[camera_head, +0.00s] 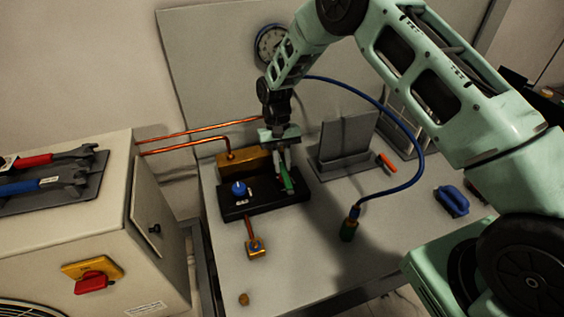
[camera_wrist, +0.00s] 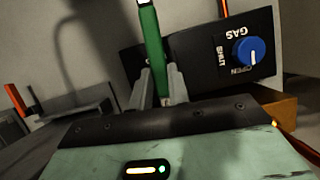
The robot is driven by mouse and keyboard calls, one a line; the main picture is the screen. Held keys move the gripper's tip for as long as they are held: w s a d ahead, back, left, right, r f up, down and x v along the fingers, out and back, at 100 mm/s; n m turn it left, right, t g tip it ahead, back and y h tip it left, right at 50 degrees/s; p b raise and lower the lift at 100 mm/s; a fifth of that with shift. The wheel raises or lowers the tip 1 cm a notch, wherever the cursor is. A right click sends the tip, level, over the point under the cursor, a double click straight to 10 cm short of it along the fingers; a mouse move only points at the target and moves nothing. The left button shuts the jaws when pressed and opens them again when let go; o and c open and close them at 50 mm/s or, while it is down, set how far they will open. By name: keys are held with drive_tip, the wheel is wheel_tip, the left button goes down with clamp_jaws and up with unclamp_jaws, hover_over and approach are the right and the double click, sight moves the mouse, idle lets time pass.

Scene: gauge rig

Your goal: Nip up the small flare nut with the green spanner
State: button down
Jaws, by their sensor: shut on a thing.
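My gripper (camera_head: 284,158) is above the right part of the black valve block, shut on the green spanner (camera_head: 288,182). In the wrist view the fingers (camera_wrist: 158,88) close on the green spanner (camera_wrist: 152,40), which runs up and out at the top edge. The black valve block (camera_head: 240,208) carries a blue knob (camera_head: 239,188); the wrist view shows the knob (camera_wrist: 249,52) beside GAS, OPEN and SHUT lettering. A copper stub ends in a brass fitting (camera_head: 256,246) in front of the block. I cannot make out the small flare nut or whether the spanner touches it.
Copper pipes run to a brass block (camera_head: 242,161). A grey stand (camera_head: 343,160), an orange-handled item (camera_head: 386,161) and a blue item (camera_head: 452,201) are to the right. The bench front (camera_head: 300,255) is mostly clear.

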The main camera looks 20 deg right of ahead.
idle(0.3)
drive_tip(key=shift+w+a+m+y, duration=0.25)
drive_tip(key=shift+a+m+y, duration=0.25)
drive_tip(key=shift+a+m, duration=0.75)
drive_tip(key=shift+w+a+m, duration=0.1)
drive_tip(key=shift+a+m, duration=0.15)
drive_tip(key=shift+m, duration=0.2)
drive_tip(key=shift+s+d+n, duration=0.25)
drive_tip(key=shift+d+n, duration=0.6)
drive_tip(key=shift+n, duration=0.05)
idle(0.4)
drive_tip(key=shift+s+a+p, duration=0.15)
drive_tip(key=shift+s+a, duration=0.05)
drive_tip(key=shift+s, duration=0.6)
drive_tip(key=shift+s+a+p, duration=0.15)
drive_tip(key=shift+s+p, duration=0.05)
drive_tip(key=shift+s, duration=0.65)
drive_tip(key=shift+s+a+p, duration=0.15)
drive_tip(key=shift+s+a, duration=0.05)
drive_tip(key=shift+s, duration=0.6)
drive_tip(key=shift+r, duration=0.1)
wheel_tip(320, 180, up, 4)
drive_tip(key=p, duration=0.2)
drive_tip(key=shift+r+p, duration=0.15)
drive_tip(key=shift+p, duration=0.25)
